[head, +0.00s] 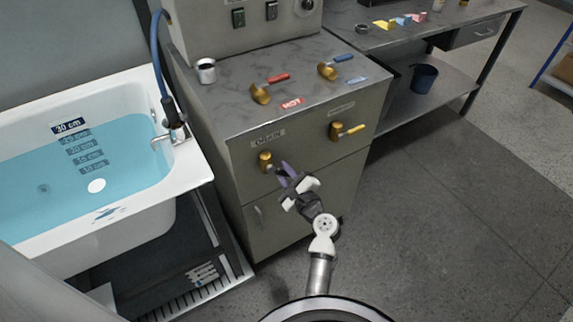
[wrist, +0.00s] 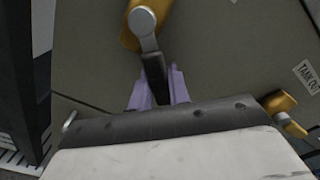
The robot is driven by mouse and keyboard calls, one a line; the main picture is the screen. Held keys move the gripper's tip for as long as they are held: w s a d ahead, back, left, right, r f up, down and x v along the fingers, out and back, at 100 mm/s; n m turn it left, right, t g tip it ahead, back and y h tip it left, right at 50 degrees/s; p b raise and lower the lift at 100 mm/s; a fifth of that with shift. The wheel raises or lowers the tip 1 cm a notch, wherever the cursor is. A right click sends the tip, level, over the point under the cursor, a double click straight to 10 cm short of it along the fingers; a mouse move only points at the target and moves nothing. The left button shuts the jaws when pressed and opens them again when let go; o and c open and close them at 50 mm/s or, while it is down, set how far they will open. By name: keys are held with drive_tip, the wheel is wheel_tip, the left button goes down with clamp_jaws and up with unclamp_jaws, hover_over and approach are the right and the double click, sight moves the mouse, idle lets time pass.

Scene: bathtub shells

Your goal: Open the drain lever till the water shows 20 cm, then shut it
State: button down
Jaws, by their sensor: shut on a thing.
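The drain lever has a brass body (head: 265,162) on the cabinet front under a "DRAIN" label (head: 268,138). In the head view the fingers hide most of the handle. The bathtub (head: 190,160) at left holds blue water (head: 125,150). The 30 cm mark (head: 68,126) is above the water; the lower marks look submerged, with the waterline near the one just below 30.
Red (head: 277,78) and blue (head: 343,58) levers and a metal cup (head: 206,70) are on the cabinet top. A hose tap (head: 176,127) stands on the tub rim.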

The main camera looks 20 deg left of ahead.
drive_tip(key=shift+s+f+m, duration=0.15)
drive_tip(key=shift+m, duration=0.25)
drive_tip(key=shift+a+f, duration=0.1)
drive_tip(key=c, duration=1.3)
unclamp_jaws()
drive_tip(key=shift+s, duration=0.1)
